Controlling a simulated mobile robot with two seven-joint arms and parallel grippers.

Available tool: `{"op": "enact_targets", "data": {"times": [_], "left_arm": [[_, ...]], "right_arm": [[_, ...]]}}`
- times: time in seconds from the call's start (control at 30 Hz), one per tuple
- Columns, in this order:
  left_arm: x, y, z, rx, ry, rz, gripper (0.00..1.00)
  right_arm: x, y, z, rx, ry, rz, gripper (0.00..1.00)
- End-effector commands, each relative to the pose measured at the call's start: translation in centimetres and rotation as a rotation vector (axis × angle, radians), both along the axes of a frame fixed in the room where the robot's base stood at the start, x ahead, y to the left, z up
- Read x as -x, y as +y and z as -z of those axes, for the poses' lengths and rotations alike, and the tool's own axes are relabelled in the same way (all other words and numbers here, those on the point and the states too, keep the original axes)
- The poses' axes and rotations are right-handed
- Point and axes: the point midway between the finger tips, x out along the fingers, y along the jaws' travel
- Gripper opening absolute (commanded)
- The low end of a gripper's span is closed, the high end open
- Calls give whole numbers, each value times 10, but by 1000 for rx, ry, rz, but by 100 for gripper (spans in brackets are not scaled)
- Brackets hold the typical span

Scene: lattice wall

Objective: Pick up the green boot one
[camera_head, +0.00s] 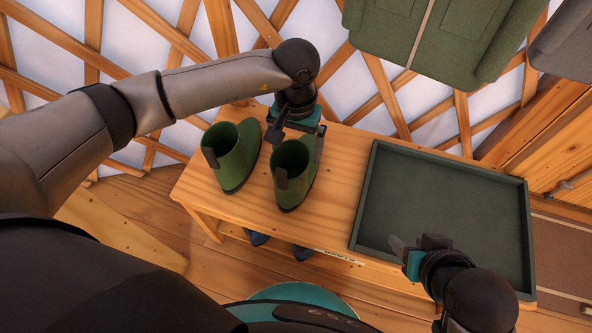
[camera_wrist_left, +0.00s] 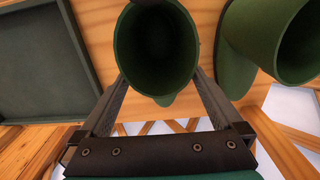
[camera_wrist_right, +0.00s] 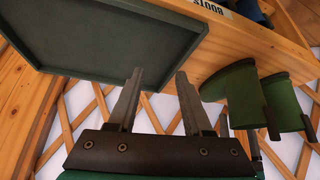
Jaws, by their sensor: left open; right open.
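Two green boots stand side by side on a wooden bench, the left one (camera_head: 235,160) and the right one (camera_head: 290,185). My left gripper (camera_head: 297,140) is open over the right boot, with a finger on either side of its shaft. In the left wrist view the boot's round opening (camera_wrist_left: 155,50) sits between the fingers (camera_wrist_left: 160,78); I cannot tell if they touch it. The other boot (camera_wrist_left: 270,45) is beside it. My right gripper (camera_head: 404,250) is open and empty above the tray's front edge. Both boots (camera_wrist_right: 240,92) also show in the right wrist view.
A dark green tray (camera_head: 440,200) lies on the bench (camera_head: 335,150), right of the boots, and is empty. Bare wood separates tray and boots. A lattice wall (camera_head: 130,65) stands behind, with a green bag-like item (camera_head: 420,40) hanging there. Blue footwear (camera_head: 257,238) shows under the bench.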

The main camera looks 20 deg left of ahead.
Motion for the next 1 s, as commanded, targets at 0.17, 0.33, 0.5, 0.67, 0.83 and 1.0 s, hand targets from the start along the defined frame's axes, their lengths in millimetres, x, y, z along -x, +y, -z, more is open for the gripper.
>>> {"op": "enact_targets", "data": {"times": [0.17, 0.33, 0.5, 0.67, 0.83, 1.0], "left_arm": [[0, 0, 9, 0, 2, 0, 100], [0, 0, 10, 0, 1, 0, 100], [0, 0, 10, 0, 1, 0, 99], [0, 0, 10, 0, 1, 0, 81], [0, 0, 9, 0, 1, 0, 62], [0, 0, 9, 0, 1, 0, 43]], "right_arm": [[-7, 8, 3, -24, -56, -13, 50], [-9, 10, 3, -31, -72, -15, 50], [-9, 10, 3, -31, -72, -15, 50], [-9, 10, 3, -30, -71, -15, 50], [-9, 10, 3, -30, -71, -15, 50], [-9, 10, 3, -30, -70, -15, 50]]}}
